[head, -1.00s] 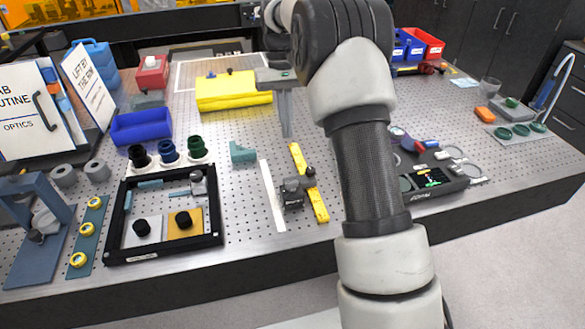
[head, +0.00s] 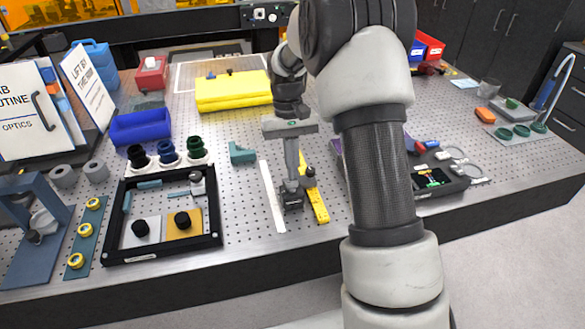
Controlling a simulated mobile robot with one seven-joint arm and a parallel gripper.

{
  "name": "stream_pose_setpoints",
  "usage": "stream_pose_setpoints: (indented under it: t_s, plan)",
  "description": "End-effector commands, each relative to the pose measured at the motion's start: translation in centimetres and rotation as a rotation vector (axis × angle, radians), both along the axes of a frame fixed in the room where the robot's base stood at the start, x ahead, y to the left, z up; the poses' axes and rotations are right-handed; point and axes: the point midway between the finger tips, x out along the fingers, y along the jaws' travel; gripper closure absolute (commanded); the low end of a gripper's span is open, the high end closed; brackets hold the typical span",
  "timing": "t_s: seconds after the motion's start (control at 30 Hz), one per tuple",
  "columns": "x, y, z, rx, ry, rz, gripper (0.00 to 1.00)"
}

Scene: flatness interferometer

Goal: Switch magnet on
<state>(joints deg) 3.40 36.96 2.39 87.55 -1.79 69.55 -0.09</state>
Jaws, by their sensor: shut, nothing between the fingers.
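The likely magnet is a small dark grey block with a round knob (head: 293,201), standing between a white strip (head: 272,200) and a yellow rail (head: 318,205) on the perforated table. My gripper (head: 291,184) points down directly over the block in the head view. Its fingers are together and empty. The fingertips overlap the top of the block in the picture, and I cannot tell whether they touch it. The gripper hides part of the block and the upper rail. The switch position cannot be made out.
A black frame (head: 214,240) with small parts lies to the left, and a teal block (head: 242,153) sits behind it. My arm covers the table to the right, partly hiding a dark instrument tray (head: 455,183).

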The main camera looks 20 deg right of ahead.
Motion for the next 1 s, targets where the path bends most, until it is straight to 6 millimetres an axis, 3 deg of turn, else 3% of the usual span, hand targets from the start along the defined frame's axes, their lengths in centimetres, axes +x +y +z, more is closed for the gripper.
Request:
stream_pose_setpoints:
  t_s: [1.0]
  plan:
    - [-0.1,-0.35,0.02,0.001,0.001,-0.129,1.0]
